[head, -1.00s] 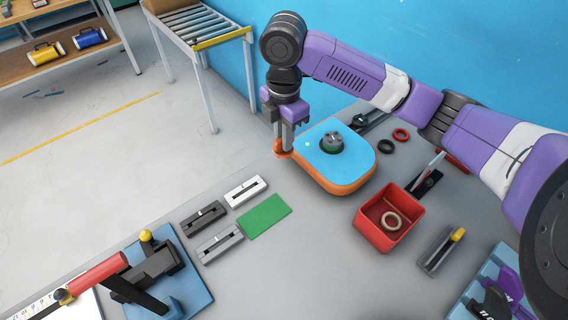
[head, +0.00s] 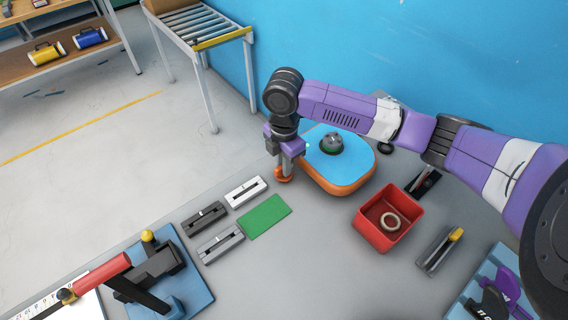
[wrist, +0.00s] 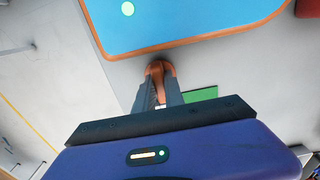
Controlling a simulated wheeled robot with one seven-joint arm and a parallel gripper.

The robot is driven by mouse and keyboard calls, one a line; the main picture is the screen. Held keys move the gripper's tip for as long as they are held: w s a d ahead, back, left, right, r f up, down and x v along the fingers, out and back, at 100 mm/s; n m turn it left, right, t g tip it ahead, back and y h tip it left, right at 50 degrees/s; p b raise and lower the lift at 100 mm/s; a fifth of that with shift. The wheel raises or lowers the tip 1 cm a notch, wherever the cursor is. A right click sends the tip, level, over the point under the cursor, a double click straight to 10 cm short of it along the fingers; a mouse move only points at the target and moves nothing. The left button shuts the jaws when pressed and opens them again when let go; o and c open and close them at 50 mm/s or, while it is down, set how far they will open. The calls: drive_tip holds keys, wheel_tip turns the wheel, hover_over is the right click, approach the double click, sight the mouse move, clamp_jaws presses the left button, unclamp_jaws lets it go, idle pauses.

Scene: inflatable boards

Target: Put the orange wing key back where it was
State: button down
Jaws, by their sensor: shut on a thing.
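My gripper (head: 285,174) is shut on the orange wing key (head: 281,178). It points down just left of the inflatable board (head: 345,187), which has a blue top and orange sides. In the wrist view the orange key (wrist: 158,68) sits between the fingertips (wrist: 158,85), near the board's orange edge (wrist: 185,44). The fingers hide part of the key. I cannot tell whether it touches the table.
Slotted holders in white (head: 245,191), dark grey (head: 204,218) and grey (head: 220,243) lie beside a green mat (head: 265,217). A holder with a yellow piece (head: 455,235) is at right. A lever tool (head: 150,270) stands front left.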

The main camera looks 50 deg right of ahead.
drive_tip(key=shift+f, duration=0.1)
drive_tip(key=c, duration=1.8)
unclamp_jaws()
drive_tip(key=shift+c, duration=0.2)
drive_tip(key=o, duration=0.4)
wheel_tip(320, 180, up, 12)
drive_tip(key=b, duration=0.1)
